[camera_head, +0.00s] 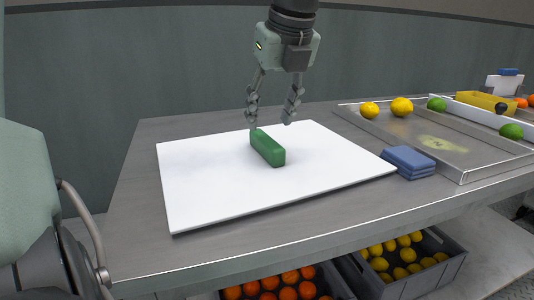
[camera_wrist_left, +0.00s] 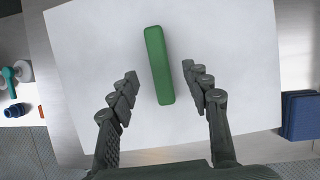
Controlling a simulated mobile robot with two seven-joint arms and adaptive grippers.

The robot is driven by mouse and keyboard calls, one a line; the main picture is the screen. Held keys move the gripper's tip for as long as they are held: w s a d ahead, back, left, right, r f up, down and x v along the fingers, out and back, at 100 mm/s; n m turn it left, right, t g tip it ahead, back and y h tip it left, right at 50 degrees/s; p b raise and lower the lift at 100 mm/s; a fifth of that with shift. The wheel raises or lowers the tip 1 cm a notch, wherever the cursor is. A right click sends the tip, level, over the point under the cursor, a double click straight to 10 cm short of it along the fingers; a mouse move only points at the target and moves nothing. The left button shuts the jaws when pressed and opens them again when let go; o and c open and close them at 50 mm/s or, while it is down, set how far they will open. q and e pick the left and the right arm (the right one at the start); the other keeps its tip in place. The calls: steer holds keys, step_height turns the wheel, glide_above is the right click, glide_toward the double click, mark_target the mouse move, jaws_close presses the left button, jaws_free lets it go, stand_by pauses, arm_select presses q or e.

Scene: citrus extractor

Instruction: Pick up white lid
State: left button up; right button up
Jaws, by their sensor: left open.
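A large flat white board, which looks like the white lid (camera_head: 205,185), lies on the grey metal table. A green bar-shaped block (camera_head: 267,148) sits on its middle like a handle; whether it is fixed to the board I cannot tell. My left gripper (camera_head: 271,112) points down above the board, open and empty. In the wrist view the green bar (camera_wrist_left: 159,62) runs lengthwise between the two spread fingers, with white board (camera_wrist_left: 90,60) around it. The fingers appear apart from the bar. My right gripper is not in view.
A blue stacked block (camera_head: 408,162) lies just right of the board. A metal tray (camera_head: 450,153) with fruit stands farther right. Crates of oranges (camera_head: 335,284) and lemons (camera_head: 450,262) sit below the table. The wrist view shows a teal and white item (camera_wrist_left: 18,72) at left.

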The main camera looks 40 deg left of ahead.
mark_target(266, 138)
arm_select(q)
steer(key=x, duration=0.5)
steer(key=shift+s+d+f+p, duration=0.15)
steer(key=shift+f+p, duration=0.15)
steer(key=shift+f, duration=0.35)
steer(key=shift+c, duration=0.4)
steer(key=c, duration=0.9)
jaws_close()
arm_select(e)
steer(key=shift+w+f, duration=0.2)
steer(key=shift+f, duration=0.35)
